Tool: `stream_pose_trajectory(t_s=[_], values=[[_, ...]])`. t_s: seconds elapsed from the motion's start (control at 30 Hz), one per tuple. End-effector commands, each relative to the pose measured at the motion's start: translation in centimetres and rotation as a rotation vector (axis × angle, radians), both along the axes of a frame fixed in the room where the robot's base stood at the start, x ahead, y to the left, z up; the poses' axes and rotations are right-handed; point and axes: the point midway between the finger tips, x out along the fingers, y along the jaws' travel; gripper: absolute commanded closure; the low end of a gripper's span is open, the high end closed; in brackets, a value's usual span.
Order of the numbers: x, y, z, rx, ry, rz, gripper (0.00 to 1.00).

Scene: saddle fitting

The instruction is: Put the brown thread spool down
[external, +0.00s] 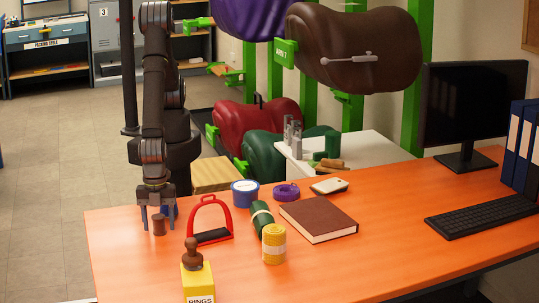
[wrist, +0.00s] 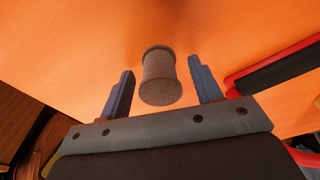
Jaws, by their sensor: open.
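The brown thread spool (external: 158,224) stands upright on the orange table near its left edge. In the wrist view the spool (wrist: 160,76) sits between the two blue fingers, with a visible gap on each side. My gripper (external: 158,222) is open and low over the table at the spool; it also shows open in the wrist view (wrist: 160,85). No finger appears to touch the spool.
A red stirrup (external: 211,219) stands close to the right of my gripper. A stamp on a yellow box (external: 197,280) is in front. The front-middle table is clear.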

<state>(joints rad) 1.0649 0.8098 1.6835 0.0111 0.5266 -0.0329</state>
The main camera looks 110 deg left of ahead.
Motion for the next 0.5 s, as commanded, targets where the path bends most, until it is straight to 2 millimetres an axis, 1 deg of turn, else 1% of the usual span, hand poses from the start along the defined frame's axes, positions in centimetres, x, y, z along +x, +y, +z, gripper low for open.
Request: stream_pose_trajectory(t_s=[0.13,0.23,0.5], values=[[0.0,0.0,0.7,-0.002,-0.001,0.000,0.41],[-0.1,0.1,2.0,-0.003,-0.002,0.000,0.41],[-0.4,0.6,7.2,-0.004,-0.003,0.000,0.41]])
